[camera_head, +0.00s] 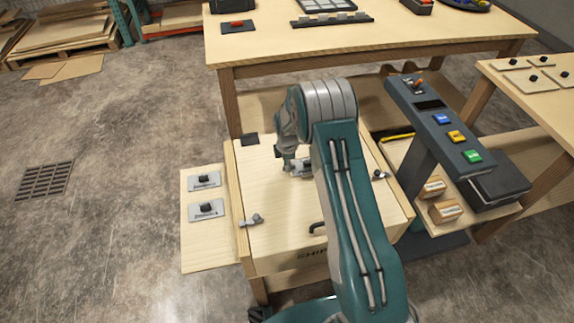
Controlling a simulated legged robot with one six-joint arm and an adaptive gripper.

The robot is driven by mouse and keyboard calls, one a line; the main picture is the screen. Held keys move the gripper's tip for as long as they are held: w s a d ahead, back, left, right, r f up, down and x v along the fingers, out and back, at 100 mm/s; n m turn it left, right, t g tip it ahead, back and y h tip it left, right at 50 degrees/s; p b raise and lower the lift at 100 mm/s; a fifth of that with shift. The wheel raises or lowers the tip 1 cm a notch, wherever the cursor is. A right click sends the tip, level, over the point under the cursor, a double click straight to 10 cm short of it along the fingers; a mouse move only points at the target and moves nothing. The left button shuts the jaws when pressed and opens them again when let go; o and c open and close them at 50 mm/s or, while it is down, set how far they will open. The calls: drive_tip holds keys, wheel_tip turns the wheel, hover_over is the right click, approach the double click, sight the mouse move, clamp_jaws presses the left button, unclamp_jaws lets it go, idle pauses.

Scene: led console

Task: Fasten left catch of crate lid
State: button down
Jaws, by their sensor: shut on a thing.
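The pale wooden crate lid (284,240) is below my arm, with a dark handle (317,227) near its front. The left catch (251,220), a small grey metal piece with a dark knob, is at the lid's left edge. The right catch (379,174) is at the right edge. My gripper (297,168) is low over the back middle of the lid, away from the left catch, up and to its right. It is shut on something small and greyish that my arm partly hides. I cannot tell whether either catch is fastened.
A side board (190,250) with two labelled switches (206,209) adjoins the crate's left side. A console (430,115) with coloured buttons stands to the right, beside small wooden blocks (445,211). A workbench (270,48) is behind.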

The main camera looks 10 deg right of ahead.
idle(0.4)
drive_tip(key=c, duration=0.7)
unclamp_jaws()
drive_tip(key=shift+w, duration=0.1)
drive_tip(key=shift+o, duration=0.2)
wheel_tip(320, 180, up, 12)
